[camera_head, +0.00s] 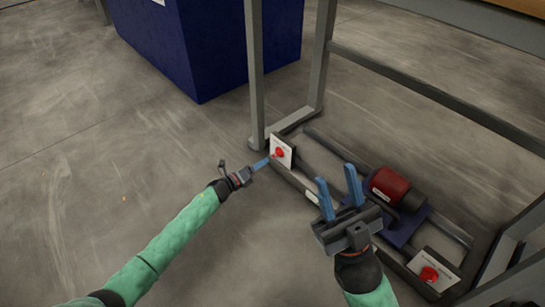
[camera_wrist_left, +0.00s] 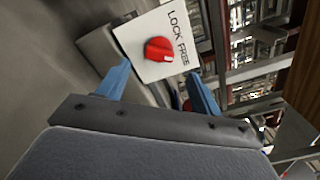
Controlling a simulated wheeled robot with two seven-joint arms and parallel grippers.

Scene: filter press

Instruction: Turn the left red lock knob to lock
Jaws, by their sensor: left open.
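The left red lock knob (camera_head: 279,153) sits on a white plate (camera_head: 288,145) low on the frame, and it also shows in the left wrist view (camera_wrist_left: 159,50). There the plate reads LOCK and FREE, and a pale mark shows on the knob's lower right side. My left gripper (camera_head: 264,162) is just left of the knob. In the left wrist view its open blue fingers (camera_wrist_left: 158,70) stand either side of the knob, with the knob a little beyond the tips. Whether they touch it cannot be told. My right gripper (camera_head: 338,177) is open and empty above the frame's front rail.
A second red knob (camera_head: 429,274) on a white plate is at the lower right. A red motor (camera_head: 389,186) sits on a blue base inside the frame. A grey upright post (camera_head: 255,75) rises behind the left knob. A big blue box (camera_head: 205,45) stands behind. Floor at left is clear.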

